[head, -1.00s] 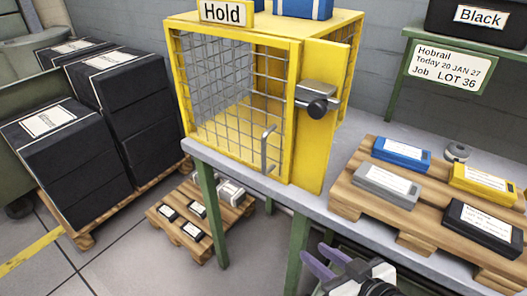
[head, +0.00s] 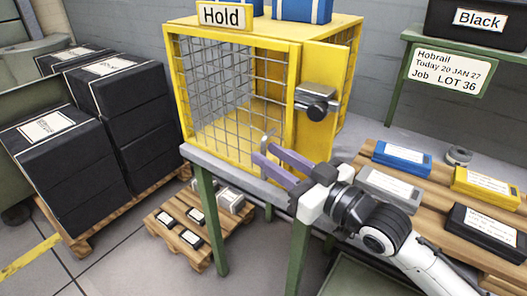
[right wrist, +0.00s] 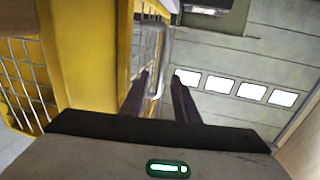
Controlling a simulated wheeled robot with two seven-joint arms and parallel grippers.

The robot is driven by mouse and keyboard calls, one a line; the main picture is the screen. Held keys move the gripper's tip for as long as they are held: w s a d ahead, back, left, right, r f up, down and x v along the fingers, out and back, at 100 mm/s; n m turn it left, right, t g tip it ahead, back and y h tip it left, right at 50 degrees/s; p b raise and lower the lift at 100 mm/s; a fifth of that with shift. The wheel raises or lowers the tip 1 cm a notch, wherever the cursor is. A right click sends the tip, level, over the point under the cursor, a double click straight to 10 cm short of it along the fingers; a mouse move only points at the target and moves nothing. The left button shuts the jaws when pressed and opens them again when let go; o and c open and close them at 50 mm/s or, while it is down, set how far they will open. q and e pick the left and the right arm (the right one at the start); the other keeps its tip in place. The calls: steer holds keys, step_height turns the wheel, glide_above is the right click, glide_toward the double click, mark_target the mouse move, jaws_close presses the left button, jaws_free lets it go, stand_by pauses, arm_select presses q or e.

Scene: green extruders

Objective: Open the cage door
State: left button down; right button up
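The yellow cage (head: 300,33) stands on the bench. Its grey mesh door (head: 215,90) sits in the cage front and looks closed. A metal bar handle (head: 268,138) is at the door's lower right; it also shows in the right wrist view (right wrist: 163,45). A dark latch (head: 317,101) is on the yellow panel right of the door. My right gripper (head: 262,150) is open at the handle. In the right wrist view its two fingers (right wrist: 160,92) are apart, with the handle's end between or just beyond them; contact is unclear. My left gripper is not in view.
A "Hold" sign (head: 222,15) and blue boxes sit on top of the cage. Black boxes (head: 65,148) are stacked at left.

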steer(key=shift+x, duration=1.35)
jaws_close()
